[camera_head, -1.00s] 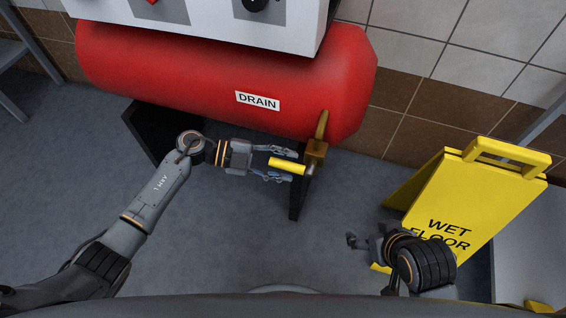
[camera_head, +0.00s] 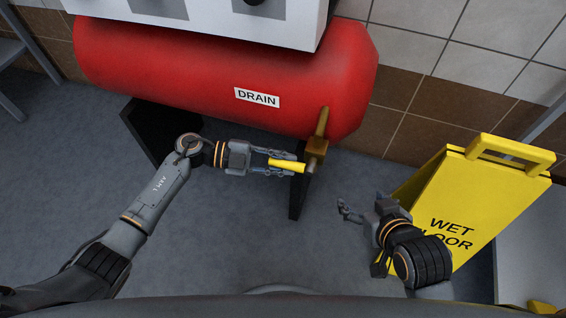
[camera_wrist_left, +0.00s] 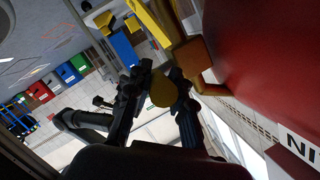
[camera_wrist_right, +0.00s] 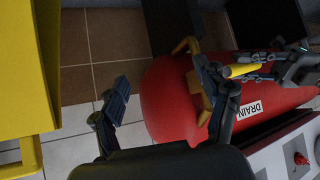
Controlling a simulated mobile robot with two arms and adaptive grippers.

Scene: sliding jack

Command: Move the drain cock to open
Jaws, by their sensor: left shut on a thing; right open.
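The drain cock's yellow lever (camera_head: 287,165) sticks out to the left from a brass valve body (camera_head: 316,148) under the right end of the red tank (camera_head: 220,75). My left gripper (camera_head: 290,162) is shut on the yellow lever, with one finger on each side. In the left wrist view the lever's rounded end (camera_wrist_left: 163,92) shows between the fingers. The valve body also shows in the left wrist view (camera_wrist_left: 191,58). My right gripper (camera_head: 358,205) is open and empty, in front of and to the right of the valve. In the right wrist view its fingers (camera_wrist_right: 165,100) are apart.
A white label reading DRAIN (camera_head: 257,98) is on the tank. A yellow wet floor sign (camera_head: 465,205) stands at the right, close to my right arm. A white panel box (camera_head: 200,18) is above the tank. The grey floor in front (camera_head: 250,230) is clear.

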